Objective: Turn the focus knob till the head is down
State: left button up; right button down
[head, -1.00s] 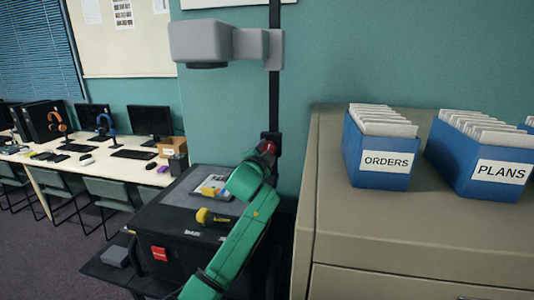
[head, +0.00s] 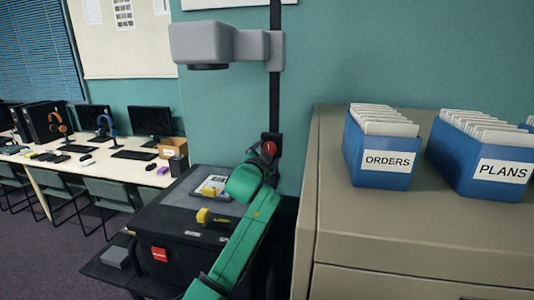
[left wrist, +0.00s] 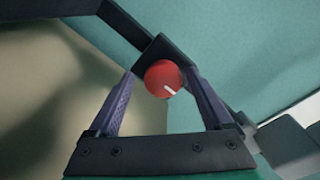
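The red focus knob (head: 268,149) sits on a black bracket on the dark upright column (head: 274,100). The grey head (head: 203,42) is high on that column, well above the black case top (head: 160,215). In the left wrist view the knob (left wrist: 160,74) is round, with a white mark pointing to the lower right. My left gripper (left wrist: 161,82) has its fingers apart, one on each side of the knob. The right finger looks close to the knob; a gap shows at the left one. In the head view my green left arm hides the fingers. My right gripper is not in view.
A beige cabinet (head: 400,235) stands close on the right, holding blue file boxes marked ORDERS (head: 382,178) and PLANS (head: 470,185). A yellow object (head: 203,216) lies on the case. A desk (head: 60,180) with monitors stands at the far left.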

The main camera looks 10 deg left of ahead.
pick_arm(q)
jog(key=shift+s+r, duration=0.1)
jog(key=shift+r, duration=0.1)
jog(key=s+b, duration=0.3)
jog(key=s, duration=1.1)
jog(key=shift+s+a+r+b, duration=0.25)
jog(key=shift+r+b, duration=0.1)
jog(key=shift+r, duration=0.1)
jog(key=shift+f, duration=0.1)
